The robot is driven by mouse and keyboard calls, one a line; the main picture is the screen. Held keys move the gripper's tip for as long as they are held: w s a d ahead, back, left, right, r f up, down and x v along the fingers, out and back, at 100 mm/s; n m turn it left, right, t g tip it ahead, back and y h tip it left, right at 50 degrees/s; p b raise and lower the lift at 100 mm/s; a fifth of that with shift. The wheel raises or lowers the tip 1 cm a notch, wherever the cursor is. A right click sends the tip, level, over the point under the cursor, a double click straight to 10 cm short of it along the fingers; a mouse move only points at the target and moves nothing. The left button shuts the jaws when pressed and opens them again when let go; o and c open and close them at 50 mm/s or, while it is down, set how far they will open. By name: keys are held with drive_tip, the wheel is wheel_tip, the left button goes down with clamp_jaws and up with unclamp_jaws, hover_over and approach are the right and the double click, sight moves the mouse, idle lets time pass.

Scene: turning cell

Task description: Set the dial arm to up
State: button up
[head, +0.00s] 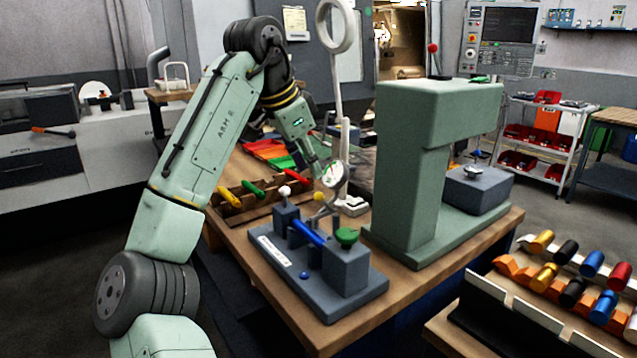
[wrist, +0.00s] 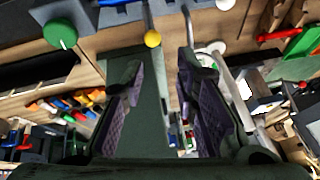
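The dial gauge (head: 332,175), with a round white face, stands on a thin jointed metal arm (head: 322,212) above a blue-grey fixture (head: 325,297). The fixture holds a blue cylinder (head: 308,233) and has a green knob (head: 346,236), also seen in the wrist view (wrist: 60,33). My gripper (head: 318,170) points down right beside the dial and partly hides it. In the wrist view my gripper (wrist: 160,62) has its fingers apart. A small yellow ball (wrist: 152,39) on a thin rod appears just beyond the gap. I cannot tell whether a finger touches the rod.
A tall green press-like stand (head: 415,170) rises right of the fixture. A white ring magnifier post (head: 337,80) stands behind the dial. Colored-handled tools (head: 250,190) lie left on the wooden bench (head: 290,325). A rack of colored cylinders (head: 570,275) is at lower right.

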sight(324, 202)
drive_tip(key=shift+g, duration=0.3)
drive_tip(key=x, duration=0.7)
drive_tip(key=p+x, duration=0.1)
drive_tip(key=x, duration=0.2)
drive_tip(key=shift+s+a+f, duration=0.1)
drive_tip(key=shift+s+f, duration=0.25)
drive_tip(key=shift+f, duration=0.05)
clamp_jaws()
